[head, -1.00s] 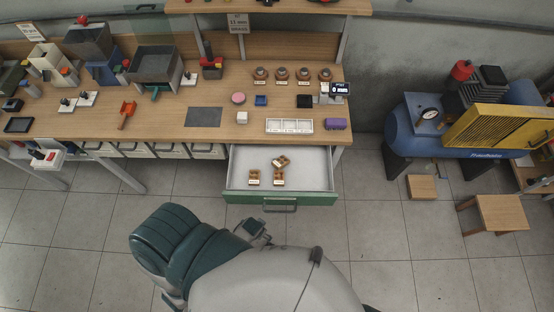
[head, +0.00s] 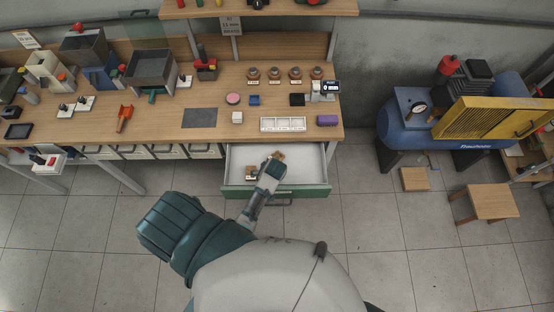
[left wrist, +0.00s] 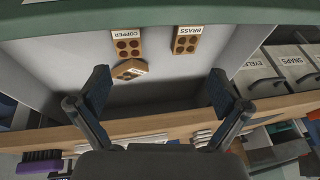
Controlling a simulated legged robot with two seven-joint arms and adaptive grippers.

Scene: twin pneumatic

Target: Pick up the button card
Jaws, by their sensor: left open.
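Several small tan cards with rows of round buttons lie in the open drawer. One reads COPPER (left wrist: 127,45) and one reads BRASS (left wrist: 187,40) in the left wrist view. A third card (left wrist: 130,69) lies turned and looks tilted beside the copper one; its label is not readable. The head view shows the third card (head: 279,155) just beyond my gripper and the brass card (head: 250,173) to its left; the copper card is hidden there. My left gripper (left wrist: 158,88) is open and empty above the drawer, and it shows in the head view (head: 271,168). My right gripper is not in view.
The drawer (head: 235,189) has a green front and a pale floor, with bare room around the cards. A blue compressor (head: 400,125) stands right.

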